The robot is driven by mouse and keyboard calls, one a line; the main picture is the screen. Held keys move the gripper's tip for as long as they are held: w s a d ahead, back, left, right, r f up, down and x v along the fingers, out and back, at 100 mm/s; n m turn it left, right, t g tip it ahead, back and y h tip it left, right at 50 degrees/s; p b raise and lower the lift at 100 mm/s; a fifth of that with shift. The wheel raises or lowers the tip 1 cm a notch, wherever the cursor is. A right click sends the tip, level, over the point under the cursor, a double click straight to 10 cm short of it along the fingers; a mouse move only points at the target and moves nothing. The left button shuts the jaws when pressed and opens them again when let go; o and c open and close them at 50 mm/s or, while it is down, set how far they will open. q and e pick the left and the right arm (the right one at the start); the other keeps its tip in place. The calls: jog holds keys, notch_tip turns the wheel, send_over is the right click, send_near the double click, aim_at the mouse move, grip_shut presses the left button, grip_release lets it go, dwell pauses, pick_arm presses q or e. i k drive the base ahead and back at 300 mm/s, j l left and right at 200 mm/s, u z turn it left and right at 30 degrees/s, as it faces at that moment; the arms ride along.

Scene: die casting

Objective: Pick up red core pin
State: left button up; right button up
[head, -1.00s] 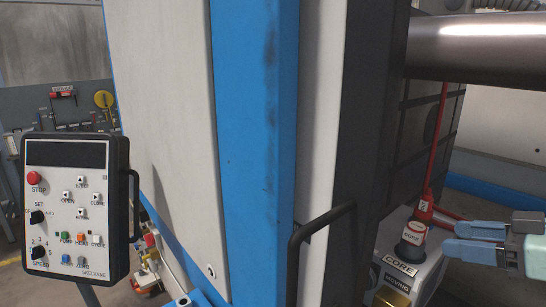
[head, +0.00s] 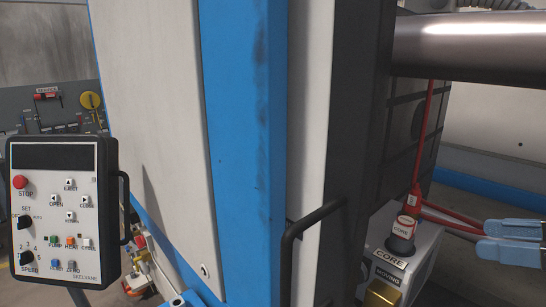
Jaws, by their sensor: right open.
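The red core pin (head: 412,202) stands upright at lower right in the head view, with a white CORE label band and a dark round base. It rests on a light grey block marked CORE and MOVING. My right gripper (head: 480,239) reaches in from the right edge with pale blue fingers pointing left. It is open and empty, to the right of the pin and apart from it. My left gripper is not in view.
Red hoses (head: 452,214) run between the pin area and my right gripper. A thick metal bar (head: 470,45) crosses above. A black handle (head: 300,235) and the blue and white machine door (head: 250,150) fill the middle.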

aim_at(403, 234)
jog(key=k+j, duration=0.25)
jog(key=j, duration=0.15)
jog(key=k+j, duration=0.25)
jog(key=j, duration=0.15)
jog(key=k+j, duration=0.2)
jog(key=j, duration=0.25)
jog(key=k+j, duration=0.25)
jog(key=j, duration=0.15)
